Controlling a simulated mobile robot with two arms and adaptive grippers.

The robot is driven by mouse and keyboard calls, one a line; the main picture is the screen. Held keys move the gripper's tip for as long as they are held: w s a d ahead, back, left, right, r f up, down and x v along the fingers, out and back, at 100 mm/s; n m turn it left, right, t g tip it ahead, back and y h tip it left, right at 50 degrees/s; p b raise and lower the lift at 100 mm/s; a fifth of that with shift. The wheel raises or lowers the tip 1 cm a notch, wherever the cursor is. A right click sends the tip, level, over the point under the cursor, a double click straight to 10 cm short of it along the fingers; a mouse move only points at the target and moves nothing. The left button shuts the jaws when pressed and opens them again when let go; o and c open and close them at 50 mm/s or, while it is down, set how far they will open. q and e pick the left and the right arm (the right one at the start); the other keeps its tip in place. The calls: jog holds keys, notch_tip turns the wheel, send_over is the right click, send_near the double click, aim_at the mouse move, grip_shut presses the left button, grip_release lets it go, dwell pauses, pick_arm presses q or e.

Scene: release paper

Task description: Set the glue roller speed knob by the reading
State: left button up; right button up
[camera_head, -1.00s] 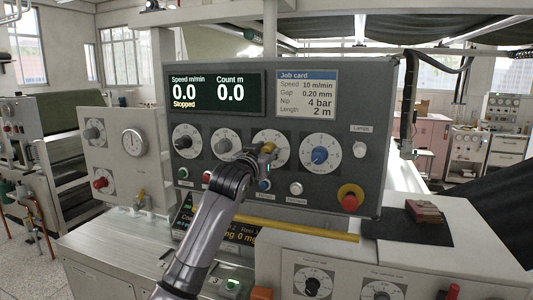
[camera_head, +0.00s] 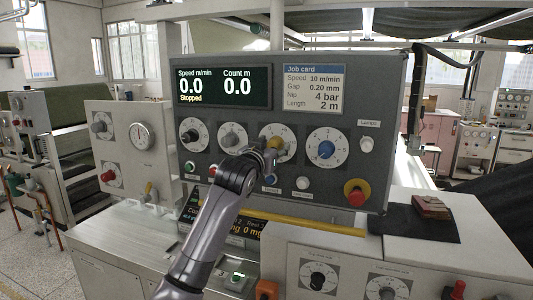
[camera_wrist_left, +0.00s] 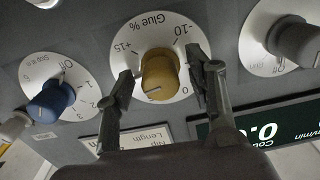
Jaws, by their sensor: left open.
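The yellow glue knob (camera_head: 277,142) sits on a white dial in the grey panel's row of knobs. In the left wrist view the yellow knob (camera_wrist_left: 159,75) is upside down on a dial marked "Glue %", with 0, 10 and 15 visible. My left gripper (camera_head: 269,156) is open just in front of this dial; its fingers (camera_wrist_left: 160,80) appear on either side of the knob, with visible gaps. Contact is not seen. A lower display (camera_head: 240,229) shows "0 mg", partly hidden by my left arm. My right gripper is not in view.
The upper display (camera_head: 222,87) reads speed 0.0, count 0.0, Stopped. The job card (camera_head: 314,90) lists 10 m/min, 0.20 mm, 4 bar, 2 m. A blue knob (camera_head: 326,149) and a grey knob (camera_head: 231,139) flank the glue knob. A red stop button (camera_head: 356,195) is lower right.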

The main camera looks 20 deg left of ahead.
pick_arm(q)
jog(key=s, duration=1.1)
jog(key=shift+s+a, duration=0.25)
jog(key=shift+s, duration=0.05)
